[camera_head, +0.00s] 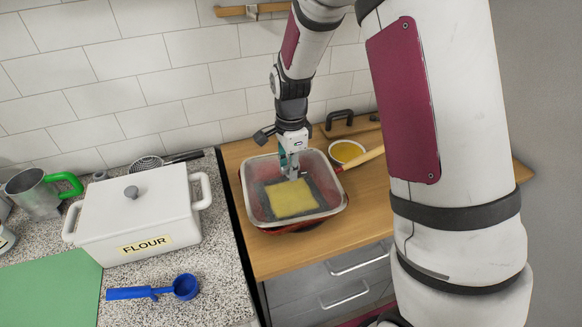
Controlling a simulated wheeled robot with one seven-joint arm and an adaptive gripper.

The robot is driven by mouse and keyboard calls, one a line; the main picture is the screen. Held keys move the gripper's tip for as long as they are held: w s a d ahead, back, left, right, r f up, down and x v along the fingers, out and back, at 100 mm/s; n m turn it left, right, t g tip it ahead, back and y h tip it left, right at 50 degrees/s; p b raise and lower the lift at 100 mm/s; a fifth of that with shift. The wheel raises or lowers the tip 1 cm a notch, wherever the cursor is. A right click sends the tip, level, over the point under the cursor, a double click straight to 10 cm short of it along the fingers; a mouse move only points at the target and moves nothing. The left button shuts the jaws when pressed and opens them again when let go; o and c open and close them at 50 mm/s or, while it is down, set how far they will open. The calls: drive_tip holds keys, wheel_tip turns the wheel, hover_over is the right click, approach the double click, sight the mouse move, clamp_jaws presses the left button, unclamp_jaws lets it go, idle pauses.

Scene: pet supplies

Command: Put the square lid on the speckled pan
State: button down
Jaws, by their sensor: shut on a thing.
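The square lid (267,172) looks see-through with a pale rim. It is at the speckled pan (289,230), whose reddish side shows below the rim and whose light handle (364,158) points right. A yellow square (291,198) shows within the pan's outline. My gripper (290,172) points down at the far middle part of the lid and is shut on the lid. The grip point is small and partly hidden by the fingers. I cannot tell whether the lid rests fully on the pan or is slightly above it.
A bowl of yellow content (346,152) and a dark-handled board (352,128) stand behind right on the wooden counter (262,258). A white flour box (137,216), blue scoop (155,289), green-handled mug (36,193) and green mat (50,290) occupy the speckled counter.

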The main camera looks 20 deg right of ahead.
drive_tip(key=c, duration=1.4)
unclamp_jaws()
drive_tip(key=shift+s+f, duration=0.15)
drive_tip(key=shift+f, duration=0.35)
drive_tip(key=shift+o, duration=0.2)
drive_tip(key=shift+r, duration=0.15)
wheel_tip(320, 180, up, 12)
